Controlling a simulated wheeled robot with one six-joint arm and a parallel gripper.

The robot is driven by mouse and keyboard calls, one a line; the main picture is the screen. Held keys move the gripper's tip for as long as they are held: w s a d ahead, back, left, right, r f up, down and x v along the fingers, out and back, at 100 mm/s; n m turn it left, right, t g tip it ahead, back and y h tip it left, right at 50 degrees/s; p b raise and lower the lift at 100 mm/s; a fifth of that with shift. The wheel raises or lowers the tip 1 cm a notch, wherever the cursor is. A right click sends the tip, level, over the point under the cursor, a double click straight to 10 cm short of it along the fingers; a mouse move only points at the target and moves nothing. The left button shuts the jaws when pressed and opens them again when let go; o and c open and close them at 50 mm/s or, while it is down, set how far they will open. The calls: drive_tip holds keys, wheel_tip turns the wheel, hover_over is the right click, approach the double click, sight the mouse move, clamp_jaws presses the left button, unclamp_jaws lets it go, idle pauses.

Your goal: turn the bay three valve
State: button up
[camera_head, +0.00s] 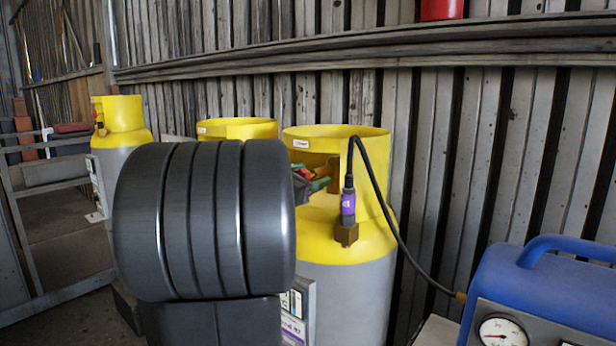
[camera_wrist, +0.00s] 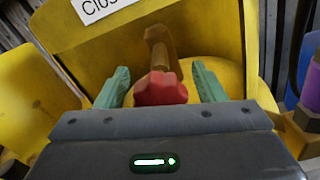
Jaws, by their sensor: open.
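A red valve knob (camera_wrist: 160,90) on a brown stem (camera_wrist: 158,52) shows inside the yellow collar (camera_wrist: 205,30) of a cylinder in the wrist view. My gripper (camera_wrist: 160,86) is open, with one green finger on each side of the knob and a visible gap on both sides. In the head view my gripper (camera_head: 318,182) reaches into the collar opening of the nearest yellow-topped grey cylinder (camera_head: 345,300). The knob is mostly hidden there. I cannot read a bay number. A white label (camera_wrist: 98,8) on the collar is partly cut off.
A black hose (camera_head: 385,195) with a purple connector (camera_head: 348,203) joins the nearest cylinder's front and runs toward a blue machine (camera_head: 545,280) with a gauge. Two more yellow-topped cylinders (camera_head: 238,128) (camera_head: 120,118) stand left. My dark arm hides much of the middle. A corrugated wall stands behind.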

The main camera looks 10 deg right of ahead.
drive_tip(key=shift+c, duration=0.4)
drive_tip(key=c, duration=0.9)
